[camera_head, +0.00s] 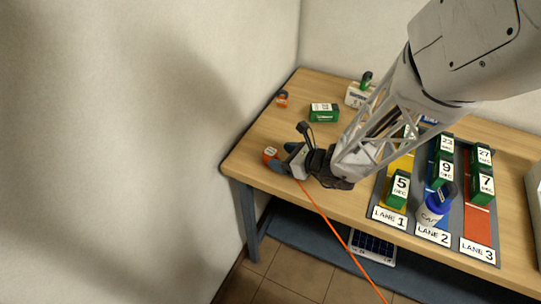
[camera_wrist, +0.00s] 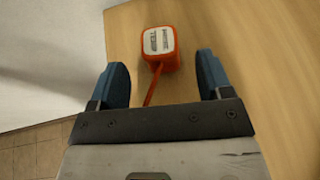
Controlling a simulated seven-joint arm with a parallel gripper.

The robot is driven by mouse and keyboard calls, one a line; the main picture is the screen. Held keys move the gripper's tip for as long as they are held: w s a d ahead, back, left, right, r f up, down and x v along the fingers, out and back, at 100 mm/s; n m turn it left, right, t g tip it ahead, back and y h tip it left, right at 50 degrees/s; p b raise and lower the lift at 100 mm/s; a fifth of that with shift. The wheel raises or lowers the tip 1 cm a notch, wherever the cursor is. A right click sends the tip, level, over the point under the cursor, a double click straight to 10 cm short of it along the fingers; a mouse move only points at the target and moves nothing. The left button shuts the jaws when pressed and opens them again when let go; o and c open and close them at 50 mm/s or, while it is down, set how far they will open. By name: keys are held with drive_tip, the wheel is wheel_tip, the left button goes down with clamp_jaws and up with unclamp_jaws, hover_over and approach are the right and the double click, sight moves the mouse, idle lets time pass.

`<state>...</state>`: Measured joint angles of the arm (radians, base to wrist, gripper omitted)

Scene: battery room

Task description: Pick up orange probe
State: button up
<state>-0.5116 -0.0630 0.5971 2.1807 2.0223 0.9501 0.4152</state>
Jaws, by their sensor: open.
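The orange probe (camera_wrist: 160,61) is a small rounded orange block with a white, printed label on its top. It lies on the wooden table near the left edge, and in the head view (camera_head: 269,157) it shows just left of my gripper. An orange cable (camera_head: 340,236) runs down past the table's front edge; its start shows between my fingers in the wrist view. My gripper (camera_wrist: 164,78) is open, with blue fingertips apart on either side of the cable. The probe sits ahead of the fingertips, roughly centred. Nothing is between the fingers except the cable.
A small orange item (camera_head: 282,99) and a green box (camera_head: 324,112) stand farther back on the table (camera_head: 262,128). Numbered green boxes and a blue-capped white bottle (camera_head: 435,206) stand on lanes at right. A wall is close on the left.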

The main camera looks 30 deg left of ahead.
sight(272, 153)
drive_tip(key=shift+x, duration=2.45)
drive_tip(key=shift+r, duration=0.1)
drive_tip(key=c, duration=1)
drive_tip(key=shift+r, duration=0.1)
drive_tip(key=shift+r, duration=0.7)
drive_tip(key=shift+s+d+r, duration=0.15)
drive_tip(key=shift+r, duration=0.35)
drive_tip(key=shift+s+d+r, duration=0.1)
drive_tip(key=shift+d+r, duration=0.05)
drive_tip(key=shift+r, duration=0.4)
drive_tip(key=s+d, duration=0.7)
drive_tip(key=s+d+r, duration=0.1)
drive_tip(key=s+d, duration=0.2)
drive_tip(key=s, duration=0.1)
drive_tip(key=shift+d+r, duration=0.15)
